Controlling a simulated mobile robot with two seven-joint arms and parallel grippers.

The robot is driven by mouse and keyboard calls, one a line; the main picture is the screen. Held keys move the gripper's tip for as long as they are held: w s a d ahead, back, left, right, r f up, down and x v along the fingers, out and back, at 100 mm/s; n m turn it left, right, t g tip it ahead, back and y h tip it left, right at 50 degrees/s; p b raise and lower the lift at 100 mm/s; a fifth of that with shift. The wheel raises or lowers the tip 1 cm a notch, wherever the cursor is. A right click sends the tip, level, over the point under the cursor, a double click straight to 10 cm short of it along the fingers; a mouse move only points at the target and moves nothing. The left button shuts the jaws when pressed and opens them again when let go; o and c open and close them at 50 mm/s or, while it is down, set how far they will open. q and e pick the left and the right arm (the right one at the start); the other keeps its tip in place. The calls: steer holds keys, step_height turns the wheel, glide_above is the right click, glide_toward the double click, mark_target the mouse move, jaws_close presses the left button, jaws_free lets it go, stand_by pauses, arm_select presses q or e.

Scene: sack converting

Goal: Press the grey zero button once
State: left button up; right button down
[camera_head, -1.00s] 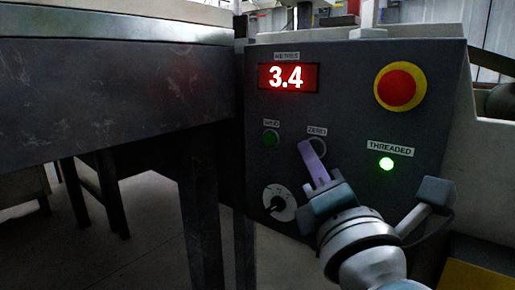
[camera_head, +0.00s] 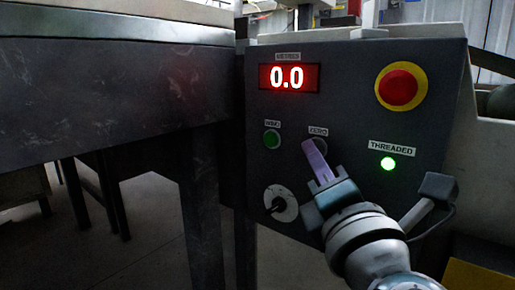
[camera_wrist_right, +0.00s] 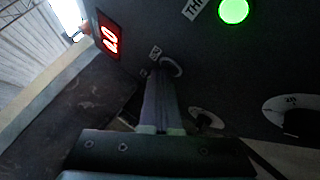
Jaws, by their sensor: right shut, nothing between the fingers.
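The ZERO button (camera_head: 322,146) is on the dark control panel (camera_head: 345,100), under its small label. My shut right gripper (camera_head: 308,144) has its pale purple fingertips over the button and hides most of it; only part of its round rim shows. In the right wrist view, the closed fingers (camera_wrist_right: 158,80) reach to the button's ring (camera_wrist_right: 172,67). Whether they touch it cannot be told. The red display (camera_head: 288,77) reads 0.0; it also shows in the right wrist view (camera_wrist_right: 108,36). My left gripper is not in view.
A green button (camera_head: 271,139) sits just left of ZERO, with a rotary dial (camera_head: 281,203) below. A red emergency stop (camera_head: 400,87) on yellow is at the upper right. The green THREADED lamp (camera_head: 388,163) is lit. A dark table (camera_head: 110,90) stands at the left.

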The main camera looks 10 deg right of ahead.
steer(key=shift+s, duration=0.1)
stand_by(0.3)
steer(key=shift+s+a, duration=0.45)
steer(key=shift+a, duration=0.2)
steer(key=s+a, duration=0.1)
steer(key=a, duration=0.1)
steer(key=s+a, duration=0.2)
stand_by(0.4)
steer(key=shift+d, duration=0.1)
